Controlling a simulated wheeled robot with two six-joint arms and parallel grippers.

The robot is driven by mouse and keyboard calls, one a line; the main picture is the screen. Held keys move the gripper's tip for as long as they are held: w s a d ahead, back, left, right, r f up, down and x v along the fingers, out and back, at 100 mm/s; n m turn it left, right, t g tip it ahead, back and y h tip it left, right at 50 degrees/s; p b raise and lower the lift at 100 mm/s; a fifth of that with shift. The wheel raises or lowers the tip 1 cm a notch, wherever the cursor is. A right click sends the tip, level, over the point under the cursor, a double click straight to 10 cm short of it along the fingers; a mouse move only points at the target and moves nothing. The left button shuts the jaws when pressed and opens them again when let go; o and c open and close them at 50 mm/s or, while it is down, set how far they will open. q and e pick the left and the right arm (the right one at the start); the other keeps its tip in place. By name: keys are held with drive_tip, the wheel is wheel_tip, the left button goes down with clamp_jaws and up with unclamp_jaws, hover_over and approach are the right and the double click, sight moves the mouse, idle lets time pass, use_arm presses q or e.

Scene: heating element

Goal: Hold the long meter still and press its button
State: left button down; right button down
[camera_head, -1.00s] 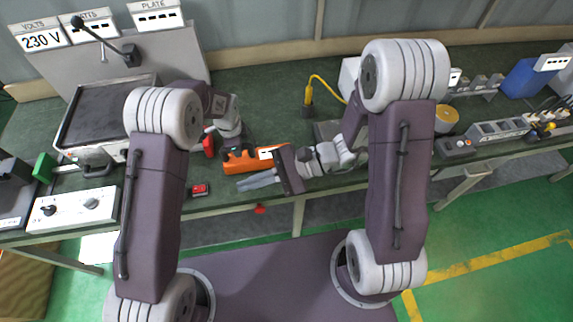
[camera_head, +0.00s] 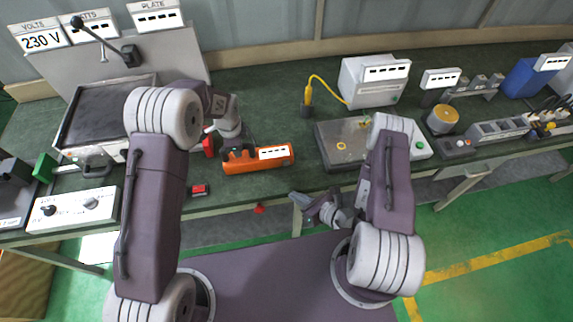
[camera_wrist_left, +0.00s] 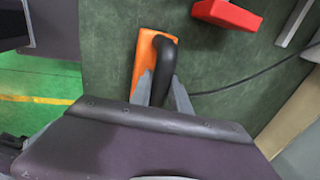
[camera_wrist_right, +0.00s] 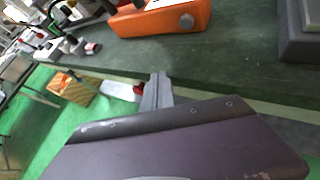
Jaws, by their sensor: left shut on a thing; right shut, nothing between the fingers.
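The long meter (camera_head: 258,160) is an orange body with a white label face and a dark handle at its left end. It lies on the green bench top near the front edge. My left gripper (camera_wrist_left: 163,85) is shut on the meter's dark handle (camera_wrist_left: 164,62). My right gripper (camera_head: 300,200) is shut and empty, in front of the bench edge and apart from the meter.
A grey plate box (camera_head: 340,150) stands right of the meter, with a white display box (camera_head: 375,82) behind it. A black hotplate (camera_head: 105,110) is at left. The bench strip before the meter is clear.

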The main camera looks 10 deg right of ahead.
sight(291, 180)
drive_tip(key=shift+w, duration=0.1)
drive_tip(key=shift+w, duration=4.35)
drive_tip(key=shift+w, duration=0.4)
drive_tip(key=shift+w, duration=0.55)
drive_tip(key=shift+s, duration=1)
